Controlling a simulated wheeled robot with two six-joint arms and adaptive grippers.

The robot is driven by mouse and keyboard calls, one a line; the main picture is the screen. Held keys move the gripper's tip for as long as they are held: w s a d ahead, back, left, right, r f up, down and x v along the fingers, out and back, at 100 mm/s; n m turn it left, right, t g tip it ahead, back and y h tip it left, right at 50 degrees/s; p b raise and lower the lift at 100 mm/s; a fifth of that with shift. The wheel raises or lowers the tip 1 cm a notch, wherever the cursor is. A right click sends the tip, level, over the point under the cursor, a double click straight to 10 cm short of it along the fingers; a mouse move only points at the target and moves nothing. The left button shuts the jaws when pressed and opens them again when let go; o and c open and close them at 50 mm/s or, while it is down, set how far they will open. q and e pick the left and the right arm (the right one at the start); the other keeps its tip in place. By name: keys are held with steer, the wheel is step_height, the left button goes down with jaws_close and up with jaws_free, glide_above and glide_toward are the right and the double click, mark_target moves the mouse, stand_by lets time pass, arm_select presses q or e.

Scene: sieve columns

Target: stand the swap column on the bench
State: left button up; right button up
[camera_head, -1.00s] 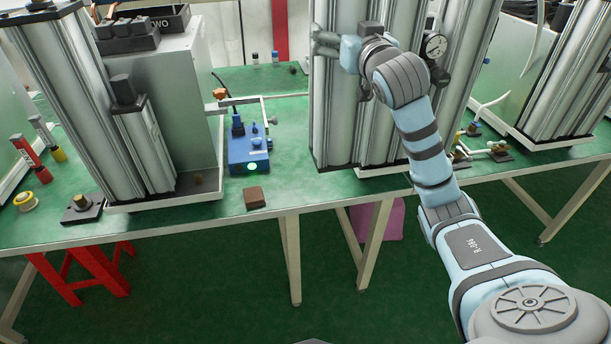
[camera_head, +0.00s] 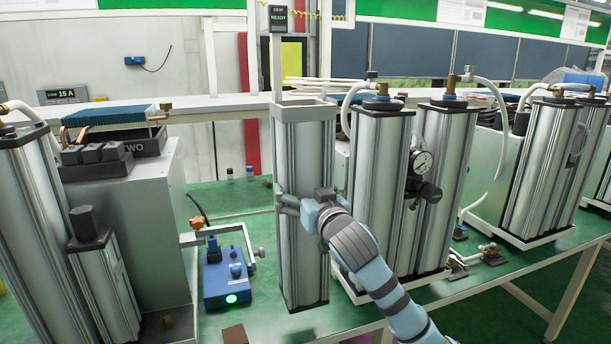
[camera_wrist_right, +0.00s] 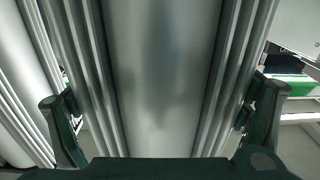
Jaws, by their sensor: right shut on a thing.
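The swap column (camera_head: 305,255) is a tall silver ribbed column with an open, pale square rim at its top. It is upright, just left of the capped columns in the head view. My right gripper (camera_head: 300,203) is shut around its middle from the front right. In the right wrist view the column (camera_wrist_right: 163,80) fills the centre, with a finger of the right gripper (camera_wrist_right: 163,120) on each side. The column's foot appears at the green bench top (camera_head: 265,320); I cannot tell whether it touches. My left gripper is not in view.
A blue device (camera_head: 226,285) with a green light sits left of the column's foot. A brown block (camera_head: 235,335) lies at the front edge. Close on the right stands a capped column (camera_head: 378,190), with a pressure gauge (camera_head: 422,162) beside it. A grey cabinet (camera_head: 135,225) stands left.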

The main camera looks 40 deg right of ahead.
mark_target(305, 234)
step_height(305, 234, down, 11)
steer(key=shift+f+b, duration=0.1)
steer(key=shift+b, duration=1.05)
steer(key=o, duration=1.6)
steer(key=shift+o, duration=0.4)
steer(key=shift+s, duration=0.1)
